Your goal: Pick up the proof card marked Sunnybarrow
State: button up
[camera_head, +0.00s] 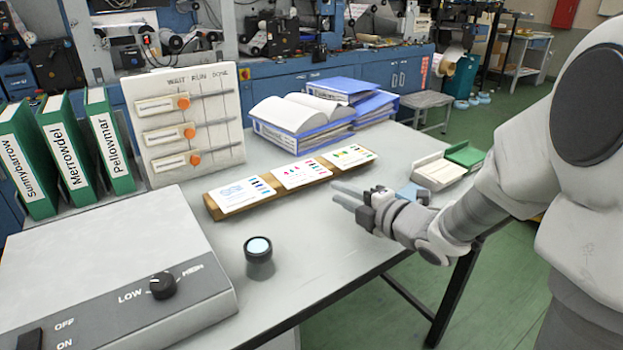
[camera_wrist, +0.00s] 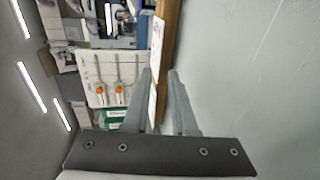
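Three proof cards lie in a row on a sloped wooden rack on the grey table: a left card (camera_head: 240,194) with a blue pattern and a colour strip, a middle card (camera_head: 301,173) and a right card (camera_head: 349,156). Their printed names are too small to read, so I cannot tell which is Sunnybarrow. My gripper (camera_head: 336,192) is open and empty, in front of the rack near its right half, apart from the cards. In the wrist view my gripper (camera_wrist: 160,74) has its fingers apart, with the rack's wooden edge (camera_wrist: 170,30) and cards seen nearly edge-on beyond.
Green binders (camera_head: 65,151), one labelled Sunnybarrow, stand at the left beside a WAIT/RUN/DONE board (camera_head: 215,113). A control box (camera_head: 110,260) and a black round object (camera_head: 259,262) are nearer.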

aim_at(314, 195)
jog(key=b+x, duration=0.1)
jog(key=x, duration=0.9)
jog(key=shift+b, duration=0.35)
jog(key=shift+s, duration=0.1)
jog(key=shift+c, duration=0.3)
grip_shut()
jog(key=shift+r+p, duration=0.85)
jog(key=shift+r, duration=0.45)
jog(key=shift+f, duration=0.1)
